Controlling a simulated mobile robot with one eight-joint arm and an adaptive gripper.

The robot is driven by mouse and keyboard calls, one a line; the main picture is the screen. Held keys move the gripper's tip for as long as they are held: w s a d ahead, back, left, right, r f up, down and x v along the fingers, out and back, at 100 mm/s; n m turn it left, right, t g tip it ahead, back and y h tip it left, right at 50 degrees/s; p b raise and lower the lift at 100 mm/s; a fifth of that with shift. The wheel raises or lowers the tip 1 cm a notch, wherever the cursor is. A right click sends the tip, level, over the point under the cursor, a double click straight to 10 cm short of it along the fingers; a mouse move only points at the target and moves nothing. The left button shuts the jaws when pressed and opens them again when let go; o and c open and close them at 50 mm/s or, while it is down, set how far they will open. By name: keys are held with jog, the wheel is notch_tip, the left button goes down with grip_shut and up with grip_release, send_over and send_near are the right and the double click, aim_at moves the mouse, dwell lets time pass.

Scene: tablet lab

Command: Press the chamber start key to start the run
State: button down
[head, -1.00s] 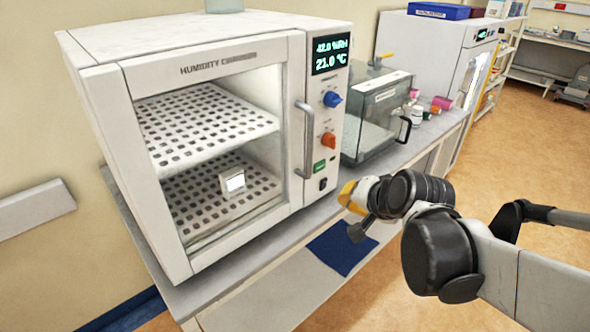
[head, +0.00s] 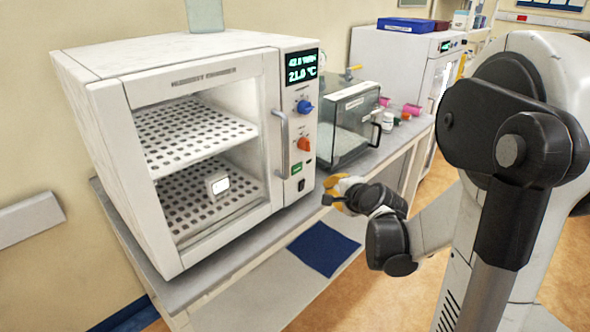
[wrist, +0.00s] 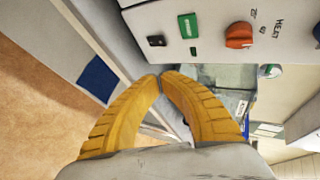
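The humidity chamber (head: 215,61) stands on the bench with its glass door closed. A green key (head: 297,169), which looks like the start key, sits low on its right-hand panel and also shows in the wrist view (wrist: 188,26). A black rocker switch (head: 301,184) is below it. My gripper (head: 336,190) is right of the panel, at about the key's height and apart from it. In the wrist view its yellow fingers (wrist: 160,77) meet at the tips, with nothing between them. The key's lettering is too small to read.
Blue and orange knobs (head: 304,106) (head: 304,144) sit above the key. The door handle (head: 282,145) stands out to its left. A clear box (head: 345,125) is on the bench behind my gripper.

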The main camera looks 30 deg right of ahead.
aim_at(300, 173)
jog(key=shift+w+a, duration=0.5)
jog(key=shift+w, duration=0.9)
jog(key=shift+w+a, duration=0.55)
jog(key=shift+w, duration=0.8)
jog(key=shift+w+a, duration=0.5)
jog(key=shift+w, duration=0.9)
jog(key=shift+w, duration=0.1)
jog(key=shift+w+a, duration=0.15)
jog(key=shift+w, duration=0.15)
jog(key=shift+w+a, duration=0.1)
jog(key=shift+w, duration=0.2)
jog(key=shift+s, duration=0.1)
jog(key=shift+s+d, duration=0.25)
jog(key=shift+s, duration=0.4)
jog(key=shift+s+d+b, duration=0.1)
jog(key=shift+s+d, duration=0.2)
jog(key=shift+s, duration=0.5)
jog(key=shift+s+d+b, duration=0.15)
jog(key=shift+s+d, duration=0.1)
jog(key=shift+s, duration=0.5)
jog(key=shift+s+d+b, duration=0.1)
jog(key=shift+s+d, duration=0.2)
jog(key=shift+s, duration=0.5)
